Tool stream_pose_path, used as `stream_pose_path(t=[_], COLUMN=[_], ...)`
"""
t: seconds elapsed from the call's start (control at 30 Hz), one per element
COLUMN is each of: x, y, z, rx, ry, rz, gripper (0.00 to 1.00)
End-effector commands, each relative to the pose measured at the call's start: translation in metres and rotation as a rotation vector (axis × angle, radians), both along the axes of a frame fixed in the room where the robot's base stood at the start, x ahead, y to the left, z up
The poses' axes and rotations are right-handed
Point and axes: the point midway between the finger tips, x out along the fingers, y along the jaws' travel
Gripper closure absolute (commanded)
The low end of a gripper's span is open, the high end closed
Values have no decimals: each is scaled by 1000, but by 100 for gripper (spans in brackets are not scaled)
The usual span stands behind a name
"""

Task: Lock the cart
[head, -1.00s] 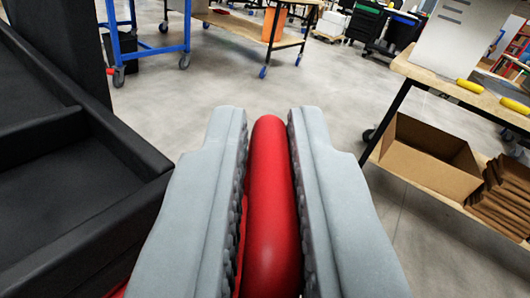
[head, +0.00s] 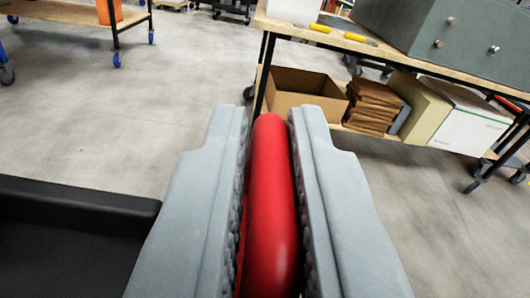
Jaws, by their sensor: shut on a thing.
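My gripper (head: 270,125) fills the lower middle of the head view, its two grey ridged fingers shut on a red rounded handle (head: 270,210). The handle lies lengthwise between the fingers, its rounded far end level with the fingertips. What the handle joins at its near end is out of sight. A black tray-like body (head: 75,205) with a raised rim shows at the lower left, beside the gripper; I cannot tell whether it belongs to the cart.
A wooden workbench (head: 385,48) on castors stands ahead to the right, with an open cardboard box (head: 300,85), brown stacked pieces (head: 372,105) and a grey cabinet (head: 455,40). Another wheeled bench (head: 75,14) is at the upper left. Grey floor (head: 130,110) between is clear.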

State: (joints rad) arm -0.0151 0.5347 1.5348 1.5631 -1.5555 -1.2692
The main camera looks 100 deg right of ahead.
Motion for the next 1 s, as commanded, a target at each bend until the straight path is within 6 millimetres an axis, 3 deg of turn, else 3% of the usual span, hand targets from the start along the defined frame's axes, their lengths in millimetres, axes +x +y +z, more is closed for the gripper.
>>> stream_pose_path(t=[0.43,0.47,0.53,0.83,1.0], x=[0,0,0,0,0], y=[-1,-1,-1,1,13], z=[1,1,1,0,0], rx=[-1,-1,-1,-1,-2], ry=[-1,-1,-1,-1,-1], rz=[-10,-10,-9,-8,-8], gripper=[100,81,68,68,68])
